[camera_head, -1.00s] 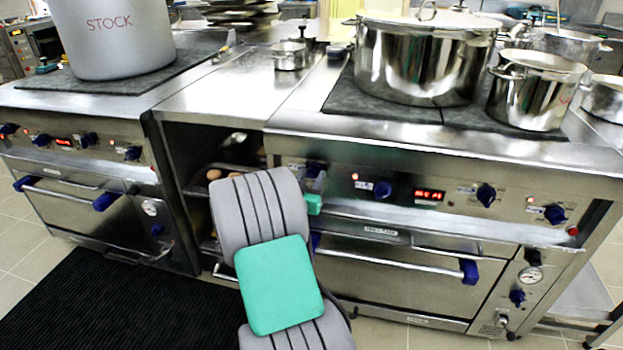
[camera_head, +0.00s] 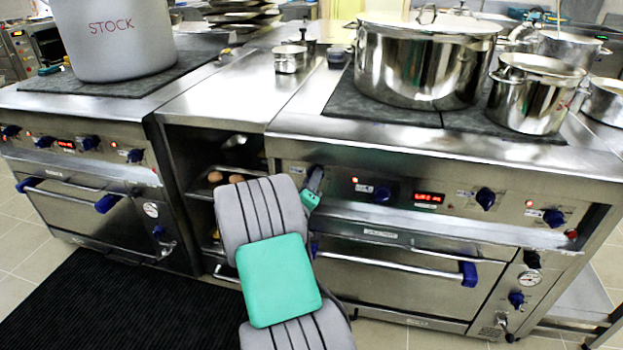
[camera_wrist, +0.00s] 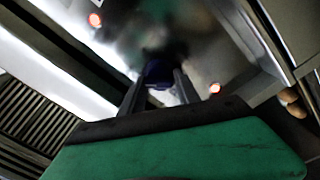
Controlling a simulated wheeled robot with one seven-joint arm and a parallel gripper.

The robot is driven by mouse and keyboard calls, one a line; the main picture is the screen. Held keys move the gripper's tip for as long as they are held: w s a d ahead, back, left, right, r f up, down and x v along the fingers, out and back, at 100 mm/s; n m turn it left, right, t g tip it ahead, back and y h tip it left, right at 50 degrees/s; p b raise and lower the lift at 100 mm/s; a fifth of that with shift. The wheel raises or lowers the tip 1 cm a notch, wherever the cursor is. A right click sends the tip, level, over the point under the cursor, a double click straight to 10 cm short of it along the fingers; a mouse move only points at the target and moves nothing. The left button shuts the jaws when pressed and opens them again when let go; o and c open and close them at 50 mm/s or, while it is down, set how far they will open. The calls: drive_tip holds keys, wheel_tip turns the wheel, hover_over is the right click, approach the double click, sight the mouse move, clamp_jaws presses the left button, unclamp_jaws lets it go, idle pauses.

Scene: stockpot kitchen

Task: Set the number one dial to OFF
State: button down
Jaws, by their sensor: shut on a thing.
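A row of dark blue dials runs along the front panel of the right-hand stove (camera_head: 460,192). My gripper (camera_head: 314,178) is at the leftmost dial of this row, left of the dial beside the red display. In the wrist view my gripper (camera_wrist: 158,84) is shut on this blue dial (camera_wrist: 158,73), one finger on each side. My gripper looks tilted in the head view. The dial's pointer and its markings, including OFF, cannot be read, and my gripper and arm partly hide it.
A large steel pot (camera_head: 420,62) and a smaller pot (camera_head: 532,95) stand on the stove top. The oven handle (camera_head: 390,265) sticks out below the panel. Open shelves with round brown items (camera_head: 226,178) lie to the left. A black mat (camera_head: 120,305) covers the floor.

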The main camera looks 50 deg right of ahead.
drive_tip(key=shift+s+f+n+t+p, duration=0.2)
drive_tip(key=shift+n+p, duration=1.1)
drive_tip(key=shift+n, duration=1.2)
drive_tip(key=shift+w+f+n+t+p, duration=0.1)
drive_tip(key=shift+n+t+p, duration=0.2)
drive_tip(key=shift+n+p, duration=1.6)
drive_tip(key=shift+n+y+b, duration=0.3)
drive_tip(key=shift+n+b, duration=0.3)
drive_tip(key=shift+n, duration=0.1)
drive_tip(key=c, duration=0.9)
unclamp_jaws()
drive_tip(key=shift+r, duration=0.1)
drive_tip(key=b+v, duration=0.1)
drive_tip(key=v, duration=0.6)
drive_tip(key=shift+a, duration=0.4)
drive_tip(key=shift+s, duration=0.15)
